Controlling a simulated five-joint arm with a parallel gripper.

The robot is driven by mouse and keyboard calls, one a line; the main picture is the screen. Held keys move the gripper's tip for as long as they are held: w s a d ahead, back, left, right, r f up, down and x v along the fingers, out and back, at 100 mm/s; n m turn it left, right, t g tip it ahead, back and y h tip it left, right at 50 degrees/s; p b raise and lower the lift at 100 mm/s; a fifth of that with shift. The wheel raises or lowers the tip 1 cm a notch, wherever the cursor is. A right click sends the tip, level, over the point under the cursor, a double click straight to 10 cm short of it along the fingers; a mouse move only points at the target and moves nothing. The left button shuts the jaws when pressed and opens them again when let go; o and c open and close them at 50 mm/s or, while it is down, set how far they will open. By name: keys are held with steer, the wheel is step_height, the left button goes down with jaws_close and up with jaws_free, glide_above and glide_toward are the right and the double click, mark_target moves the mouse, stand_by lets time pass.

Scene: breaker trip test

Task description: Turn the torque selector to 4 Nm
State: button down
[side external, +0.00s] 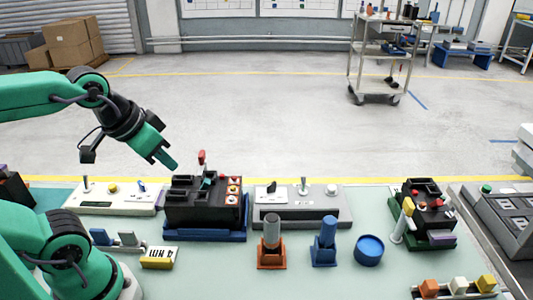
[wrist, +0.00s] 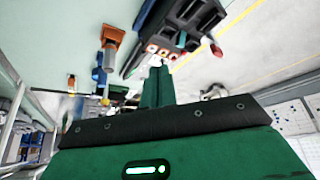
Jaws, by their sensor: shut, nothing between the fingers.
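A yellow and white block (side external: 160,258) with lettering that looks like "4 NM" upside down lies on the near left of the bench. I cannot tell for sure which control is the torque selector. A black knob (side external: 271,190) sits on a grey panel (side external: 310,211) at the middle. A black breaker box (side external: 200,214) with a raised red lever (side external: 202,158) and several red-and-white round parts stands left of it. The box also shows in the wrist view (wrist: 178,25). My gripper (side external: 168,160) is shut and empty, above and left of the box; its fingers show in the wrist view (wrist: 158,82).
A white panel (side external: 120,203) with a lever stands left of the box. Orange (side external: 271,255) and blue (side external: 323,256) holders and a blue round container (side external: 369,250) stand in front. A second black box (side external: 425,215) is at right.

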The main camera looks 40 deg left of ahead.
steer(key=c, duration=1.6)
jaws_free()
steer(key=shift+o, duration=0.6)
steer(key=shift+w+r, duration=0.3)
steer(key=shift+w, duration=0.55)
steer(key=w+f+g, duration=0.2)
steer(key=w+f, duration=0.2)
steer(key=w, duration=0.4)
steer(key=w+d+f+g, duration=0.1)
steer(key=w+f, duration=0.3)
steer(key=w, duration=0.5)
steer(key=w+d+f+g, duration=0.1)
steer(key=w+f, duration=0.3)
steer(key=w, duration=0.4)
steer(key=shift+w+f+g, duration=0.15)
steer(key=shift+g, duration=0.65)
steer(key=shift+w+f, duration=0.25)
steer(key=shift+f, duration=0.1)
steer(key=shift+f, duration=0.1)
